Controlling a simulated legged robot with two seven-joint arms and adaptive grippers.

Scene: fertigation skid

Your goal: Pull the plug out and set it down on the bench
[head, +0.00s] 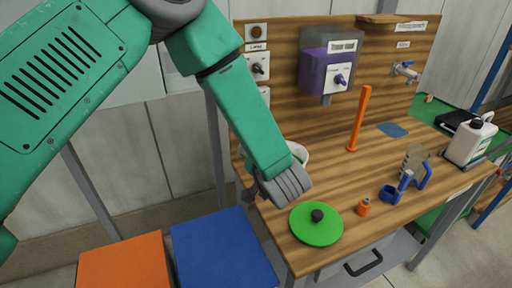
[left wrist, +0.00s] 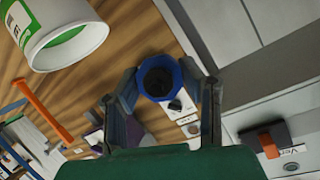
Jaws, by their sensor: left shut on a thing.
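My left gripper (left wrist: 167,84) is shut on a round blue plug (left wrist: 158,76) with a dark middle, seen end-on between the two fingers in the left wrist view. In the head view my left gripper (head: 256,190) is at the left edge of the wooden bench (head: 385,190), mostly hidden behind my grey wrist, and the plug does not show there. I cannot tell whether the plug still sits in a socket. My right gripper is not in view.
A white tub with a green label (left wrist: 62,30) stands close to the gripper. Bare wood lies between the post and the disc.

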